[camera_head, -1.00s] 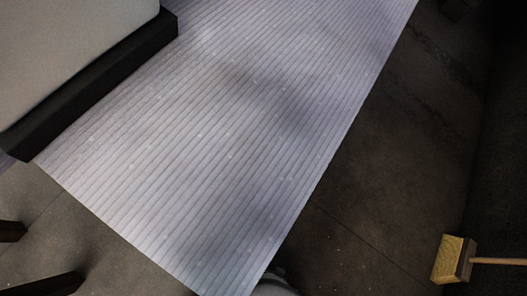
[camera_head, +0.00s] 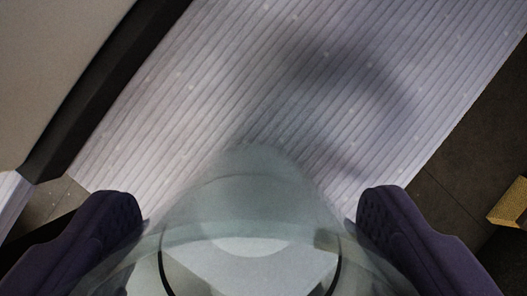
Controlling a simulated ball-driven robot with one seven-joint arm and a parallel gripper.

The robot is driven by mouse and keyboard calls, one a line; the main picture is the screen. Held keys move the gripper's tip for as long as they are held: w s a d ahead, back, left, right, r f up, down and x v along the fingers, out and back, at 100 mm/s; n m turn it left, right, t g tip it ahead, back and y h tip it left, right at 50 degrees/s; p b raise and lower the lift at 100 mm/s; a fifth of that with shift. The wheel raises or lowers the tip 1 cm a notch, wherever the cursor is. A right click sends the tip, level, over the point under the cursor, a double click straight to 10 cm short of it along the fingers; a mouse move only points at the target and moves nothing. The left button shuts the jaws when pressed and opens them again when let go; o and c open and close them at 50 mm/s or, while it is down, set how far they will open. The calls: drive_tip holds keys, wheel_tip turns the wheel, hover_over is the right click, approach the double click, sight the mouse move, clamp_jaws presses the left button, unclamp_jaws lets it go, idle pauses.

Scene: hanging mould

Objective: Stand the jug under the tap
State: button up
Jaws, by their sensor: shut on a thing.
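A clear glass jug (camera_head: 245,195) fills the lower middle of the view, close to the camera. I see through it to the striped surface behind. My gripper (camera_head: 250,215) has dark purple padded fingers on the left and right sides of the jug, and it is shut on the jug. The jug's lower part runs out of the bottom of the picture. The tap is not in view.
A pale ribbed mat (camera_head: 330,60) spreads beyond the jug. A light block with a black edge (camera_head: 60,70) stands at the upper left. Dark floor (camera_head: 465,140) lies at the right, with a yellow brush head (camera_head: 509,203) on it.

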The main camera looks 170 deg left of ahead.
wheel_tip(320, 180, down, 3)
drive_tip(key=shift+r+b, duration=0.15)
drive_tip(key=shift+b, duration=0.3)
drive_tip(key=shift+r, duration=0.15)
drive_tip(key=o, duration=0.9)
